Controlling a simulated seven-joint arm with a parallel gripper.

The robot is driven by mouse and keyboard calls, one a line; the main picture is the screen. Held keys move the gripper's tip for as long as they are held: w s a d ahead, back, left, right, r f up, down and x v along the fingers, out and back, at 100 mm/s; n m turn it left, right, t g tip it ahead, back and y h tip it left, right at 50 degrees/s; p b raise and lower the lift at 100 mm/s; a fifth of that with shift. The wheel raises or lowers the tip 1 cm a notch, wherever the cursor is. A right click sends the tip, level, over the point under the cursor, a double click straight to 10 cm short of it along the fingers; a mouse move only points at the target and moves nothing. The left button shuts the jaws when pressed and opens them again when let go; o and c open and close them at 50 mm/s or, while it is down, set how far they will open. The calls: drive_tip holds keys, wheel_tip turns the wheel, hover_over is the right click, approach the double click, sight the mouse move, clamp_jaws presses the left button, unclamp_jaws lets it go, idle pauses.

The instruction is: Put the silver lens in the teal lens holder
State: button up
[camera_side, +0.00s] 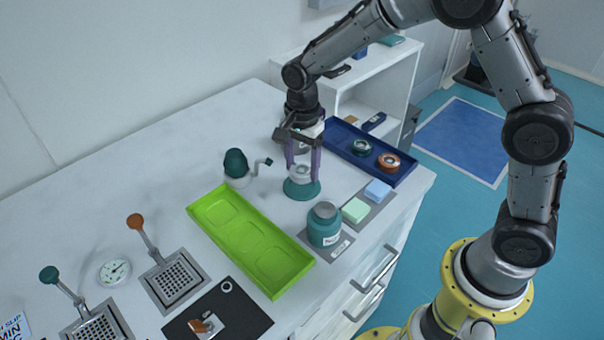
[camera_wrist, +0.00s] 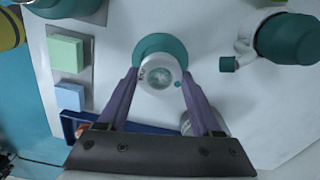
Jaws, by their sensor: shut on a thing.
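The silver lens (camera_wrist: 160,74) is a round silver ring with a clear centre, and it also shows in the side view (camera_side: 300,173). My gripper (camera_wrist: 158,82) is shut on the lens, with one purple finger on each side; the fingers point down in the side view (camera_side: 302,165). The teal lens holder (camera_side: 301,190) stands on the white bench under the gripper. Its round teal base (camera_wrist: 150,43) shows around the lens in the wrist view. The lens is right over the holder; I cannot tell whether it is seated or just above, as the lens covers the holder's top.
A blue tray (camera_side: 337,127) with a dark ring (camera_side: 362,147) and an orange ring (camera_side: 389,162) lies behind, to the right. A teal jar (camera_side: 324,226), a green block (camera_side: 355,210), a blue block (camera_side: 378,190), a lime tray (camera_side: 205,207) and a green-knobbed device (camera_side: 237,166) stand nearby.

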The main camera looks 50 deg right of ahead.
sight(302, 169)
drive_tip(key=shift+f, duration=1.55)
drive_tip(key=shift+f, duration=0.15)
drive_tip(key=o, duration=1.4)
wheel_tip(302, 169, up, 12)
drive_tip(key=shift+f, duration=0.2)
drive_tip(key=s+d+r+n+t, duration=0.1)
drive_tip(key=s+d+r+n, duration=0.1)
drive_tip(key=s+r+n, duration=0.3)
drive_tip(key=s+d+r+n+t, duration=0.2)
drive_tip(key=s+d+r+n, duration=0.15)
drive_tip(key=s, duration=0.45)
drive_tip(key=s+n+t, duration=0.1)
drive_tip(key=s+n, duration=0.1)
drive_tip(key=s, duration=0.2)
drive_tip(key=s+d+n, duration=0.1)
drive_tip(key=s+n, duration=0.2)
drive_tip(key=s, duration=0.1)
drive_tip(key=s+n+t, duration=0.1)
drive_tip(key=s+n, duration=0.1)
drive_tip(key=s, duration=0.2)
drive_tip(key=shift+s+d+f+t, duration=0.25)
drive_tip(key=shift+s+f+t, duration=0.05)
drive_tip(key=shift+s+f, duration=0.1)
